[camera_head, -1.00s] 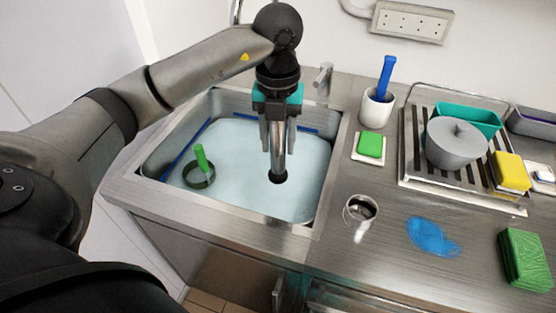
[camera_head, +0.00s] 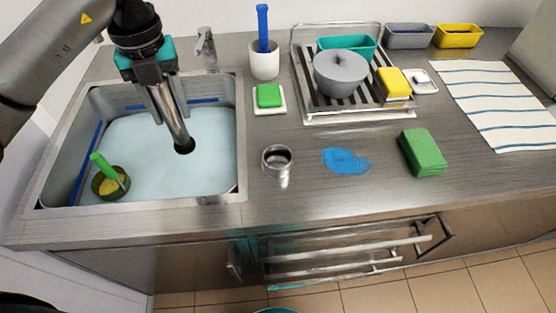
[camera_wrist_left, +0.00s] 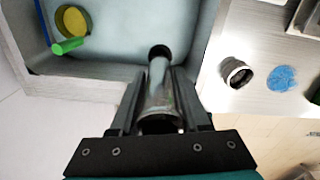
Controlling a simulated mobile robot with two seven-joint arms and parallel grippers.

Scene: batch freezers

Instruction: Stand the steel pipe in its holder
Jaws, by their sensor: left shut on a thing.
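My left gripper (camera_head: 168,98) is shut on the steel pipe (camera_head: 175,126), a shiny grey tube. The pipe hangs tilted over the sink, its lower part below the fingers; a dark round spot shows at its lower end. The wrist view shows the pipe (camera_wrist_left: 157,88) between the two fingers (camera_wrist_left: 158,105). A short round steel cup with an open top, which looks like the holder (camera_head: 277,166), stands on the counter right of the sink, apart from the pipe. It also shows in the wrist view (camera_wrist_left: 236,73). My right gripper is not in view.
Behind the cup are a green sponge (camera_head: 269,95) and a white cup with a blue handle (camera_head: 264,60). A blue puddle (camera_head: 346,161) and a green block (camera_head: 423,152) lie to its right.

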